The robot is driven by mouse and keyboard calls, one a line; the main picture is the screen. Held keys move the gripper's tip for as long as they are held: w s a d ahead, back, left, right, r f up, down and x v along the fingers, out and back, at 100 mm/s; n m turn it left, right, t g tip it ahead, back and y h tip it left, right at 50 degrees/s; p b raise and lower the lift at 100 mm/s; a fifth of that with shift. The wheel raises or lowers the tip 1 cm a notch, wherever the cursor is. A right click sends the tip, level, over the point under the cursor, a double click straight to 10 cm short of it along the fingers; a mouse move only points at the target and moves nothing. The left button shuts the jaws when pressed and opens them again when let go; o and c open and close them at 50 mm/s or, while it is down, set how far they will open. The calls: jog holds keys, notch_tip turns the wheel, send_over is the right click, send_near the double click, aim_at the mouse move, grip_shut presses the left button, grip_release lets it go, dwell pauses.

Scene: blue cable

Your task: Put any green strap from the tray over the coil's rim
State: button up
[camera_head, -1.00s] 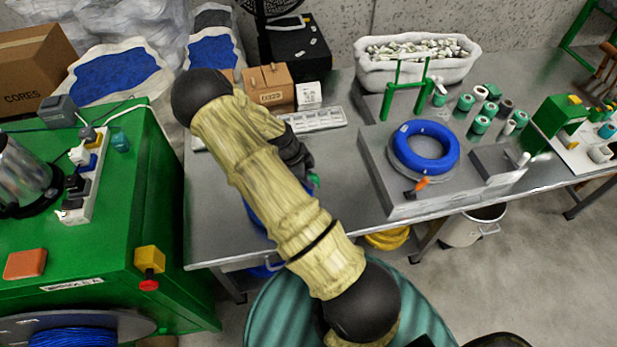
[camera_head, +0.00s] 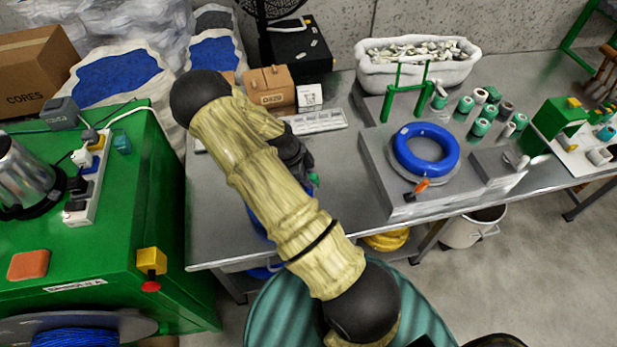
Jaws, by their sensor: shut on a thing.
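A blue coil (camera_head: 425,149) lies flat on a grey fixture (camera_head: 400,200) on the metal bench. My dark gripper (camera_head: 309,178) is left of the coil and apart from it, largely hidden by my arm. It is shut on a small green thing (camera_head: 315,179), which looks like a green strap; only its end shows. A pale compartment tray (camera_head: 318,121) lies behind my gripper, its left part covered by my arm. Any straps in it are too small to tell. Another blue thing (camera_head: 258,222) is mostly hidden behind my arm.
A green frame (camera_head: 405,92) stands at the fixture's back edge. An orange-tipped handle (camera_head: 421,186) is at its front. Several green and white rolls (camera_head: 482,125) and a white bin (camera_head: 418,67) stand behind and right. Cardboard boxes (camera_head: 268,85) stand behind the tray. Bare bench lies left of the fixture.

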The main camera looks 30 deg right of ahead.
jog(key=shift+f+b, duration=0.5)
jog(key=shift+f, duration=0.25)
jog(key=shift+r+p, duration=0.7)
jog(key=shift+r, duration=0.1)
dwell(0.5)
jog(key=shift+f+b, duration=0.5)
jog(key=shift+f, duration=0.25)
jog(key=shift+r, duration=0.15)
jog(key=shift+r+p, duration=0.5)
jog(key=shift+f, duration=0.4)
dwell(1.6)
